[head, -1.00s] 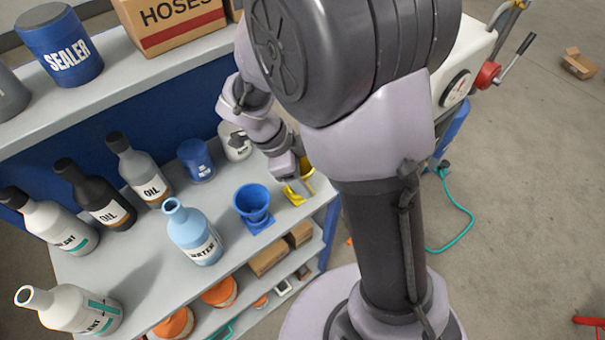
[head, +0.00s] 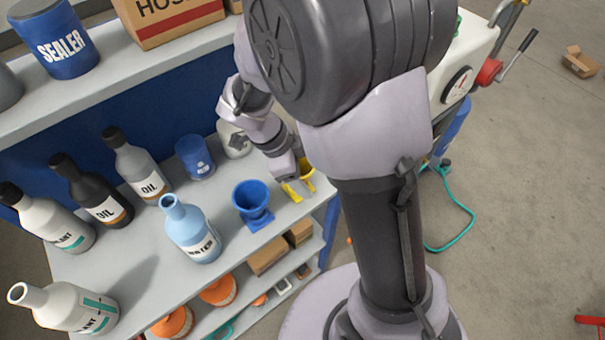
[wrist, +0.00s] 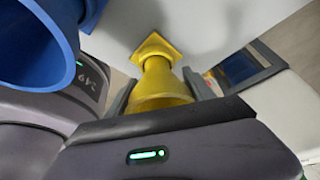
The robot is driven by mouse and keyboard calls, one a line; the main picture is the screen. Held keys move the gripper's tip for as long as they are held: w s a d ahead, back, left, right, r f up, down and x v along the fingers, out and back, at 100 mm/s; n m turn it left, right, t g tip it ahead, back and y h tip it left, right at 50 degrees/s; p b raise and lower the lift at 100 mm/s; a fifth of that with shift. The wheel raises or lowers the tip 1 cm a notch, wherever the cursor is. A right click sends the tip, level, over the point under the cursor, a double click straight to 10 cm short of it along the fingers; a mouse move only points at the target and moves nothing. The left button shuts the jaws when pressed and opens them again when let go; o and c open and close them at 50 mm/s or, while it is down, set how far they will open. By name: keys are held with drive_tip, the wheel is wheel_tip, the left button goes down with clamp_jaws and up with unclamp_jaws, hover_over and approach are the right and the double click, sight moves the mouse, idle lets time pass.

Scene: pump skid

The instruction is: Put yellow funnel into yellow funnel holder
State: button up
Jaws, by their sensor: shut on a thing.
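The yellow funnel (wrist: 158,90) is between the two fingers of my gripper (wrist: 161,77) in the wrist view, wide end toward the camera. My gripper is shut on it. Beyond its narrow end is a yellow square plate (wrist: 155,44), which looks like the base of the yellow funnel holder. The two line up and overlap in this view; I cannot tell whether the funnel is seated. In the head view my gripper (head: 290,180) is low at the shelf's right end, partly hiding the yellow funnel (head: 307,175) and the yellow plate (head: 291,193).
A blue funnel (head: 251,197) on a blue base stands left of my gripper. A blue can (head: 195,158), a light-blue bottle (head: 189,229) and several other bottles stand farther left. The shelf edge is close on the right. The upper shelf (head: 120,87) runs behind.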

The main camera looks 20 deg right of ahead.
drive_tip(key=o, duration=1.6)
drive_tip(key=shift+o, duration=0.2)
drive_tip(key=p+v, duration=0.3)
drive_tip(key=v, duration=0.4)
drive_tip(key=shift+a+r+p, duration=0.15)
drive_tip(key=shift+r+p, duration=0.15)
drive_tip(key=shift+p, duration=0.05)
drive_tip(key=s+a+r+n+t+y, duration=0.2)
drive_tip(key=s+r+n+t+y, duration=0.4)
drive_tip(key=s+r+n, duration=0.7)
drive_tip(key=r+n+t, duration=0.1)
drive_tip(key=r+n, duration=0.1)
drive_tip(key=n, duration=0.1)
drive_tip(key=shift+n, duration=0.4)
